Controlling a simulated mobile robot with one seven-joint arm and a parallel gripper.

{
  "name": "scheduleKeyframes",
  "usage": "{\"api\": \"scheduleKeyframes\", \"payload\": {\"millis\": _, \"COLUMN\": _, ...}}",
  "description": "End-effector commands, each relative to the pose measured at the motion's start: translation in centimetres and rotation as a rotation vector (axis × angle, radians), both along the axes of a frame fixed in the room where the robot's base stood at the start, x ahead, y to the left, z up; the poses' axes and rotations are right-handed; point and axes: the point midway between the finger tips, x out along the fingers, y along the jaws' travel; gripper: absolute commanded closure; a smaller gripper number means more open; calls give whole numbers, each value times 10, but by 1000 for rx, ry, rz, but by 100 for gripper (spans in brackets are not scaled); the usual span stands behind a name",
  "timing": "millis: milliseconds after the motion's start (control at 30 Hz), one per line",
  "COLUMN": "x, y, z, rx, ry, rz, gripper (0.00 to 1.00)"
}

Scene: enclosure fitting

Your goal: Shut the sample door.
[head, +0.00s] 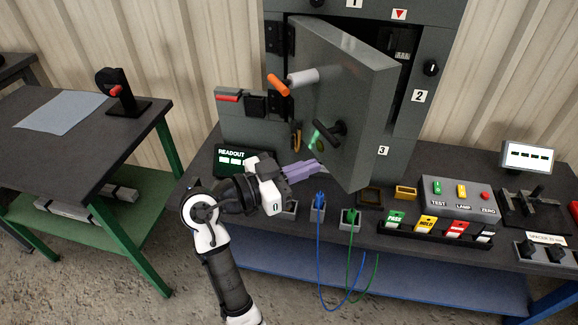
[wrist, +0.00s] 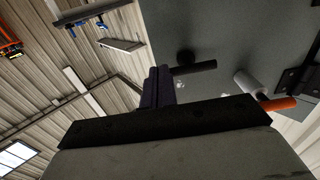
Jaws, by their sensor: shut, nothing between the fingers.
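The sample door (head: 345,95) is a grey panel on the dark cabinet, hinged at its left side and swung open toward me. It carries a black handle (head: 330,132) low down and a white cylinder with an orange end (head: 290,81) near the hinge side. In the wrist view the door face (wrist: 225,40) fills the upper right, with the black handle (wrist: 193,66) just beyond the fingers. My gripper (head: 318,168) is shut and empty, below and left of the handle; its fingers also show in the wrist view (wrist: 158,85). I cannot tell whether they touch the door.
The bench holds a readout box (head: 245,162), small sockets with blue and green cables (head: 318,207), a button box (head: 458,196) and coloured label blocks (head: 425,226). The cabinet frame (head: 418,80) stands behind the door. A side table (head: 75,130) stands at left.

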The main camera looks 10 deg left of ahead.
Motion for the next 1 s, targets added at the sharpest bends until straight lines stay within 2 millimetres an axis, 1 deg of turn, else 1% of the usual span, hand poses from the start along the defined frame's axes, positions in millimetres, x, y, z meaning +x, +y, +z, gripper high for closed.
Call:
{"api": "scheduleKeyframes", "payload": {"millis": 33, "x": 7, "y": -10, "z": 4, "rx": -1, "ry": 3, "rz": -5, "gripper": 100}}
{"api": "scheduleKeyframes", "payload": {"millis": 200, "x": 29, "y": -36, "z": 4, "rx": -2, "ry": 2, "rz": -3, "gripper": 100}}
{"api": "scheduleKeyframes", "payload": {"millis": 400, "x": 46, "y": -56, "z": 2, "rx": -2, "ry": 2, "rz": 0, "gripper": 100}}
{"api": "scheduleKeyframes", "payload": {"millis": 567, "x": 51, "y": -61, "z": 1, "rx": -1, "ry": 1, "rz": 1, "gripper": 100}}
{"api": "scheduleKeyframes", "payload": {"millis": 1000, "x": 53, "y": -64, "z": 0, "rx": 0, "ry": 0, "rz": 5, "gripper": 100}}
